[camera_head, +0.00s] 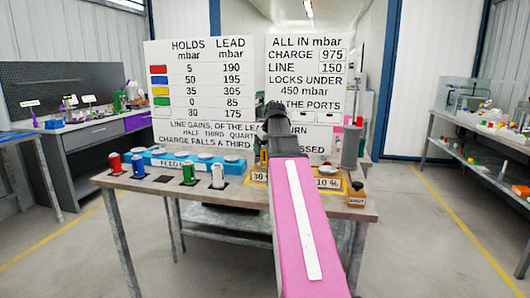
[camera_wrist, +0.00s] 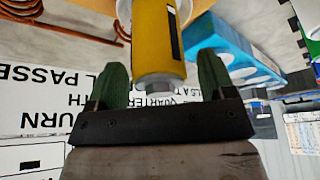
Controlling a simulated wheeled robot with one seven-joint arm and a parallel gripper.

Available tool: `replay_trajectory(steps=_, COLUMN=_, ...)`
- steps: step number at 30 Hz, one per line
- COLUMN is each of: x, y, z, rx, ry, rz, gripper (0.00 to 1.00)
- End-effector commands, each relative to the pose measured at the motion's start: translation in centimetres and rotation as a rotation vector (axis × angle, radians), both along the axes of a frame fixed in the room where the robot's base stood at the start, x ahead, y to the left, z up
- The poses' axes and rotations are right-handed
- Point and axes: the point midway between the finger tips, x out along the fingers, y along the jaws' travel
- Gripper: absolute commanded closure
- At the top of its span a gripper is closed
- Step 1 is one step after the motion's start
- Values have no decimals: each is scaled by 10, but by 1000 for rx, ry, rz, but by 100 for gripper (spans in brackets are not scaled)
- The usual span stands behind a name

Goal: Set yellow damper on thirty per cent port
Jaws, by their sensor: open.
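The yellow damper (camera_wrist: 158,40) is a yellow cylinder with a dark stripe. In the wrist view it stands between the two green fingers of my open gripper (camera_wrist: 162,66). In the head view only a sliver of the yellow damper (camera_head: 264,157) shows beside my dark gripper (camera_head: 273,125), above the port area of the bench. The thirty per cent port itself is hidden by my arm; part of its "30" label (camera_head: 258,177) shows at the left of the yellow-edged panel. I cannot tell whether the damper touches the port.
Red (camera_head: 115,164), blue (camera_head: 138,166), green (camera_head: 188,173) and white (camera_head: 217,176) dampers stand at the front left of the bench (camera_head: 150,185). A blue feed block (camera_head: 178,161) lies behind them. A "10 %" label (camera_head: 328,183) and a small orange-brown box (camera_head: 356,197) are at right.

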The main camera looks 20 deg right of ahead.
Motion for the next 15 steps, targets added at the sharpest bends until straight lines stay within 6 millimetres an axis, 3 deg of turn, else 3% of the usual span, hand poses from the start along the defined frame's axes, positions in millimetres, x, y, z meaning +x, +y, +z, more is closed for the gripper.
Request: replay_trajectory(steps=15, x=-31, y=-7, z=78, rx=0, ry=-1, rz=-1, gripper=24)
